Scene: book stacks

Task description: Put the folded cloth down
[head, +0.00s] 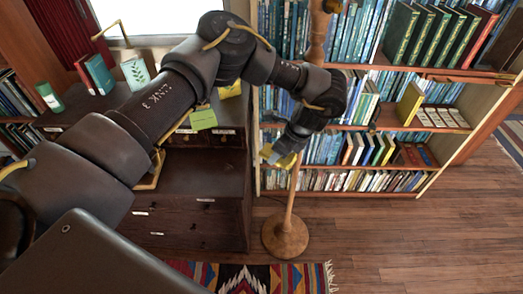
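My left arm comes in from the left and reaches across the middle of the head view. Its gripper end (280,156) hangs in front of the bookcase, beside a wooden pole. A small yellow and grey-blue patch shows there. I cannot tell whether it is part of the gripper or something held, nor whether the fingers are open or shut. I cannot make out a folded cloth for certain in this view. My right gripper is not in view.
A bookcase (390,126) full of books stands behind the gripper. The wooden pole has a round base (286,238) on the floor. A dark wooden desk (190,215) with drawers stands left of it. A patterned rug (250,278) lies in front. The wooden floor (420,240) at right is clear.

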